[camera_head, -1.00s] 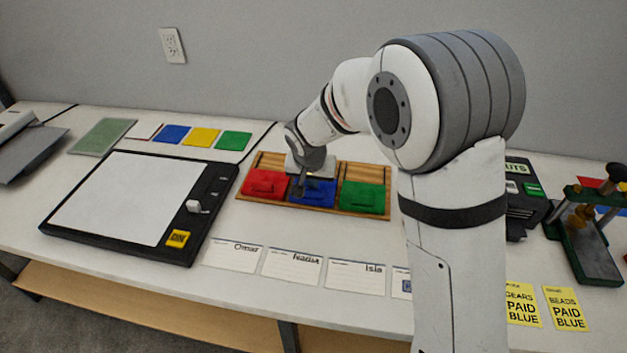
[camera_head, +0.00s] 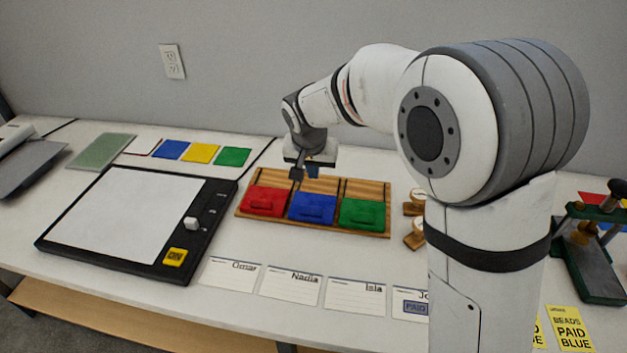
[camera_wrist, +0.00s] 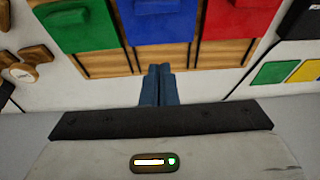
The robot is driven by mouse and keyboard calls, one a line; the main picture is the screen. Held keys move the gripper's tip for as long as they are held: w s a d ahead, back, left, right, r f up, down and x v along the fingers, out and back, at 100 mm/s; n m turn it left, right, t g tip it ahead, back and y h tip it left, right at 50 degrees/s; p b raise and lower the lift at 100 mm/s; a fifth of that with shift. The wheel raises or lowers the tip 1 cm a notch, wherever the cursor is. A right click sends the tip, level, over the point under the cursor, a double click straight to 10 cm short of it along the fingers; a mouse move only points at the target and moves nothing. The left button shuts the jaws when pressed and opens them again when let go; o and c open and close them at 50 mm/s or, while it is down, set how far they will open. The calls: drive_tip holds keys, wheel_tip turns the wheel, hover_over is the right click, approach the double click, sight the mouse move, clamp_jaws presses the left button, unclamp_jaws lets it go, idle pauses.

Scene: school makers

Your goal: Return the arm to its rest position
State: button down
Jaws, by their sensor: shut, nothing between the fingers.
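My gripper (camera_head: 304,176) is above the back part of the wooden tray (camera_head: 384,232), raised clear of it. In the wrist view its two blue-grey fingers (camera_wrist: 157,72) are together and hold nothing. The tray holds a red block (camera_head: 264,202), a blue block (camera_head: 312,208) and a green block (camera_head: 362,213), side by side in three sections. The three blocks also show at the top of the wrist view, with the blue one (camera_wrist: 157,22) in the middle. My arm reaches in from the right and hides part of the table there.
A black-framed device with a white panel (camera_head: 125,215) lies left of the tray. Name cards (camera_head: 291,286) lie along the front. Coloured squares (camera_head: 201,153) and a green mat (camera_head: 101,151) are behind. Wooden stamps (camera_head: 415,237) and a green press (camera_head: 592,262) stand right. A wall closes the back.

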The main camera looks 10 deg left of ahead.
drive_tip(key=s+d+r+p, duration=0.1)
drive_tip(key=s+d+r, duration=0.2)
drive_tip(key=s+d, duration=0.3)
drive_tip(key=s+d+r+g+p, duration=0.1)
drive_tip(key=s+d+r, duration=0.25)
drive_tip(key=d, duration=0.55)
drive_tip(key=s+d+r+p, duration=0.1)
drive_tip(key=s+d+r, duration=0.1)
drive_tip(key=s+d, duration=0.95)
drive_tip(key=s, duration=0.3)
drive_tip(key=shift+s+d+f+p, duration=0.15)
drive_tip(key=shift+f+p, duration=0.25)
drive_tip(key=shift+p, duration=0.05)
